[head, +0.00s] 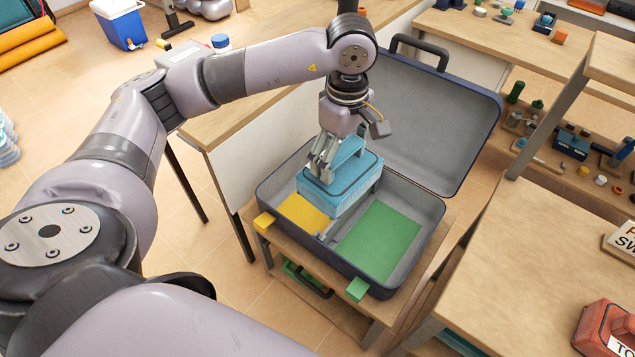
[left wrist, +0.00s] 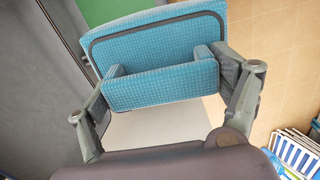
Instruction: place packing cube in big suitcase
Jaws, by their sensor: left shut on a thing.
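A blue packing cube (head: 345,192) with a handle block on top is in the grip of my left gripper (head: 322,176). It also shows in the left wrist view (left wrist: 160,50), where the fingers of my left gripper (left wrist: 165,95) close on both ends of its handle block. The big suitcase (head: 374,282) is dark and open, its grey-lined lid tilted up at the back. The cube is over the suitcase's inside; whether it touches the bottom I cannot tell. A yellow panel (head: 298,214) lies left and a green panel (head: 380,240) right in the suitcase. My right gripper is not in view.
The suitcase rests on a low wooden stand (head: 345,320). A wooden table (head: 545,235) at right carries a red toolbox (head: 606,328) and a sign. A long bench (head: 270,100) runs behind my left arm. Shelves with small parts stand at the back right.

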